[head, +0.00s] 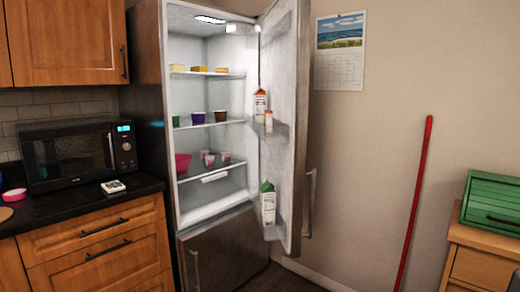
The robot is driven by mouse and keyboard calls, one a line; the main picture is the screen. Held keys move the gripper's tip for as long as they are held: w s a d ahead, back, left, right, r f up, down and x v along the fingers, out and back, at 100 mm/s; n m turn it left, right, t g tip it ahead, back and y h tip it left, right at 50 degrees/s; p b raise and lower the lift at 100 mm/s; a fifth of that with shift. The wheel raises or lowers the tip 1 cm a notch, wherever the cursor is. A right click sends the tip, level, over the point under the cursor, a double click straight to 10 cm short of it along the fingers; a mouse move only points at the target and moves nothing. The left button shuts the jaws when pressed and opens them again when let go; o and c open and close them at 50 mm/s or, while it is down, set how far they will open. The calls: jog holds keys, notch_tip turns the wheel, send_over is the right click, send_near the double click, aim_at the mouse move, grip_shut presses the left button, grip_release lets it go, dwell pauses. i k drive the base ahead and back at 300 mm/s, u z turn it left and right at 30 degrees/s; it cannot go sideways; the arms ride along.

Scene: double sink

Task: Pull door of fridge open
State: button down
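The fridge (148,110) is a tall dark metallic unit, and its upper compartment is open to view. Its door (299,120) stands swung wide open to the right, hinged on the right side, with cartons on its inner shelves. The door's vertical handle (310,203) is on the outer face, toward the right wall. Lit shelves (212,123) inside hold several cups, small boxes and a pink bowl. The lower door (222,250) is shut and has its own handle. My gripper is not in view.
A dark counter (70,203) with a microwave (75,152) and wooden drawers is left of the fridge. A red pole (414,200) leans on the right wall. A green bread box (492,203) sits on a wooden cabinet at far right. Some floor shows between fridge and cabinet.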

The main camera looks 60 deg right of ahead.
aim_at(284, 46)
jog(key=z, duration=0.65)
jog(key=k, duration=0.15)
jog(key=u, duration=2.25)
jog(key=k, duration=0.75)
jog(key=z, duration=0.65)
jog(key=k, duration=0.65)
jog(key=z, duration=0.7)
jog(key=i, duration=1.7)
jog(key=z, duration=0.1)
